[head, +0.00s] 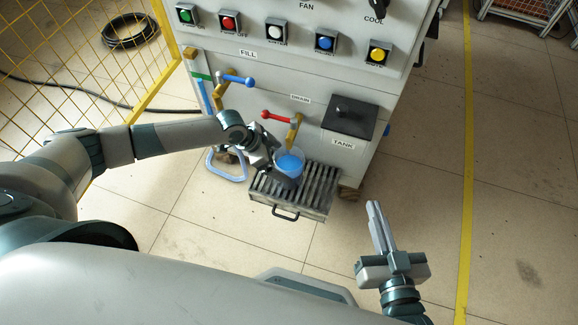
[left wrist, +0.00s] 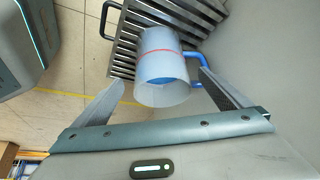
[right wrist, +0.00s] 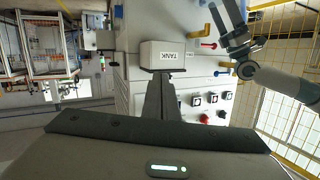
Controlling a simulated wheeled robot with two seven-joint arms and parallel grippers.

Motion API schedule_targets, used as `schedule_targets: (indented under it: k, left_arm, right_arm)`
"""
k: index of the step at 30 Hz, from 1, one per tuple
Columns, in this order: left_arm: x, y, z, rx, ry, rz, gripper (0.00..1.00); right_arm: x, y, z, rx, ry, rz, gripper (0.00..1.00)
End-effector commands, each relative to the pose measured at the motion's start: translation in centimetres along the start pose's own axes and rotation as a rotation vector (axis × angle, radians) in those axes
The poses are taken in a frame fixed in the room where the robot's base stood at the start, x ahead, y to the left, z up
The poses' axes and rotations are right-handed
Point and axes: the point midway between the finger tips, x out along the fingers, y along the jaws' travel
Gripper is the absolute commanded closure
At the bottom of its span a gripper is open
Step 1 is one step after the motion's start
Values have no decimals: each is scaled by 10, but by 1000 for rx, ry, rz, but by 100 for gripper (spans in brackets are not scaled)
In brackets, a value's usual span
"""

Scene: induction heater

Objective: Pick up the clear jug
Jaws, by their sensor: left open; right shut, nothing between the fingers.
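The clear jug (head: 289,160) stands on the slatted drain tray below the red-handled drain valve, with blue showing inside. In the left wrist view the jug (left wrist: 160,88) is a translucent cylinder with a red line and a blue handle (left wrist: 194,56) on its right. My left gripper (head: 273,158) is at the jug, its fingers open on either side of it. In the left wrist view gaps show between the fingers and the wall. My right gripper (head: 374,207) is shut and empty, to the right of the tray and well apart from the jug.
The slatted tray (head: 318,200) juts from the machine cabinet (head: 240,62). Above it are the red drain handle (head: 275,117), the blue fill handle (head: 238,80) and a dark tank lid (head: 350,117). A yellow fence (head: 85,45) stands at the left. Floor at the right is clear.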

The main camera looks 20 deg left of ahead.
Motion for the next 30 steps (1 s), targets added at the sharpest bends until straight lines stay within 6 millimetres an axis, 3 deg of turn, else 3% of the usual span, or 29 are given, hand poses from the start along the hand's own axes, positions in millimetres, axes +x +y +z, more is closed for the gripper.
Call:
schedule_targets:
  k: [15,30]
  left_arm:
    - [46,-2,-2,-1,0,1,3]
    - [50,-2,-2,0,0,0,3]
  right_arm:
    - [-5,-15,-43,-17,256,-26,100]
    - [-8,-17,-51,-19,292,-29,100]
